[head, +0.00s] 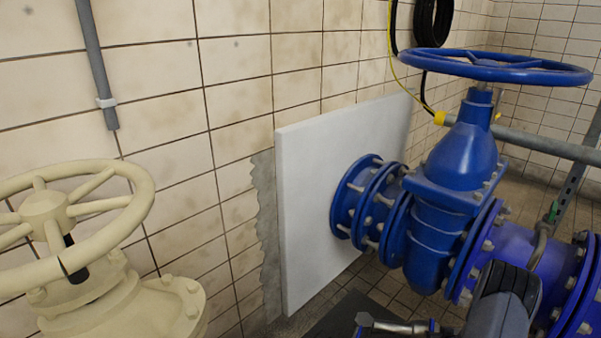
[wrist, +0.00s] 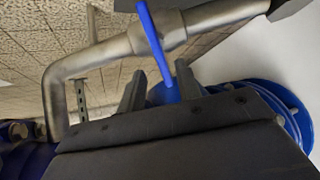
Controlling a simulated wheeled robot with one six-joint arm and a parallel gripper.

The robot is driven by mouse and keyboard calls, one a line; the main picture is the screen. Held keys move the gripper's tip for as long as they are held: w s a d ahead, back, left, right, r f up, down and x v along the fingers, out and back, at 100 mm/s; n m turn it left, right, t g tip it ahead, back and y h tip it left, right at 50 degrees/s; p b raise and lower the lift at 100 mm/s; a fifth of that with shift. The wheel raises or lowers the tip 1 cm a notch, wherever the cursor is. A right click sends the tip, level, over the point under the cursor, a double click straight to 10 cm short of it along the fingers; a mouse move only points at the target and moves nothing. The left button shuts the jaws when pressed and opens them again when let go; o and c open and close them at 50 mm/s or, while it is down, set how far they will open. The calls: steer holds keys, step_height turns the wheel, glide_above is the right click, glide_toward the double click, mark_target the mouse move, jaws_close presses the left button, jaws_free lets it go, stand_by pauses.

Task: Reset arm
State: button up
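My gripper (wrist: 160,84) shows in the wrist view with its two dark fingers standing apart, so it is open. A thin blue bar (wrist: 152,38) runs down between the fingers in the picture, and I see no finger pressed on it. In the head view, a dark grey part of my arm (head: 505,300) shows at the lower right, in front of the blue pipe. My fingers cannot be made out there.
A blue gate valve (head: 455,170) with a blue handwheel (head: 485,66) stands right of centre. A white panel (head: 310,190) is behind its flange. A cream handwheel valve (head: 75,225) stands at left. A bent metal pipe (wrist: 105,55) passes close in the wrist view.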

steer(key=b+x, duration=0.1)
steer(key=x, duration=0.3)
steer(key=shift+w+f, duration=0.2)
steer(key=shift+f, duration=0.05)
steer(key=shift+r+n, duration=0.1)
steer(key=shift+n, duration=0.4)
steer(key=n+b, duration=0.1)
steer(key=n, duration=0.3)
steer(key=shift+a+n+b, duration=0.35)
steer(key=shift+n, duration=0.05)
